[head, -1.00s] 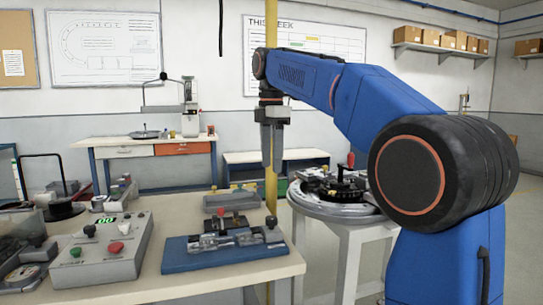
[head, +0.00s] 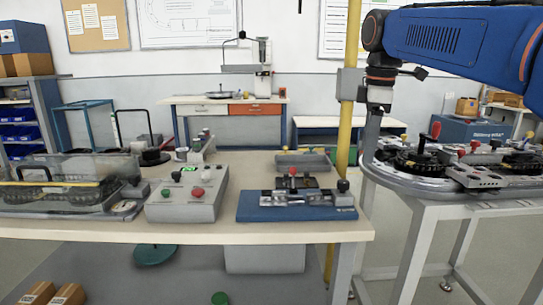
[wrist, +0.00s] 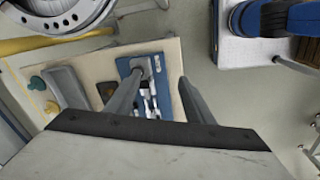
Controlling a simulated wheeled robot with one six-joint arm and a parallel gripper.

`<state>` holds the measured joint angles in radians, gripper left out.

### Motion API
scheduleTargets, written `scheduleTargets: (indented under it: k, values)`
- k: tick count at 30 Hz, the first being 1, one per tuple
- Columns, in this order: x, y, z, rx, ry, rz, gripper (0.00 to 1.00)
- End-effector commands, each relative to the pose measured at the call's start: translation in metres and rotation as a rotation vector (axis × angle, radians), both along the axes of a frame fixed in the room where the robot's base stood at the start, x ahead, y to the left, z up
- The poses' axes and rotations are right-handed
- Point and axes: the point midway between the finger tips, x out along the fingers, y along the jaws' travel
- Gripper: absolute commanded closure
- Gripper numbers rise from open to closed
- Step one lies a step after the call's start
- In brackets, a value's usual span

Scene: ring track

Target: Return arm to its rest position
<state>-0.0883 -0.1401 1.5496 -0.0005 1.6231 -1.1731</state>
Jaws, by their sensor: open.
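My blue arm (head: 455,45) reaches in from the upper right of the head view. My gripper (head: 370,165) hangs downward at the right end of the workbench (head: 250,232), beside the yellow post. In the wrist view my gripper (wrist: 161,74) has its two grey fingers spread apart, with nothing held between them. The blue fixture (head: 297,212) on the bench shows below the fingers in the wrist view (wrist: 152,62), partly hidden by the left finger. In the head view the gripper is to the right of the fixture and apart from it.
A yellow post (head: 346,110) stands behind the bench's right end. A round white table (head: 420,188) with black mechanisms is at right. A grey control box (head: 187,205) and a clear-covered case (head: 65,180) sit on the bench's left. Floor shows between bench and round table.

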Motion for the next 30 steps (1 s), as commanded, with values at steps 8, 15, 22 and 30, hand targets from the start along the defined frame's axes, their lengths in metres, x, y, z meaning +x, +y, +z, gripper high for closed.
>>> scheduleTargets:
  k: [8,15,22,30]
  values:
    - [-0.072,-0.016,-0.059,0.054,-0.08,-0.341,0.52]
    - [-0.131,-0.027,-0.123,0.121,-0.145,-0.633,0.52]
    - [-0.186,-0.035,-0.194,0.202,-0.202,-0.908,0.52]
    - [-0.234,-0.04,-0.266,0.293,-0.248,-1.157,0.52]
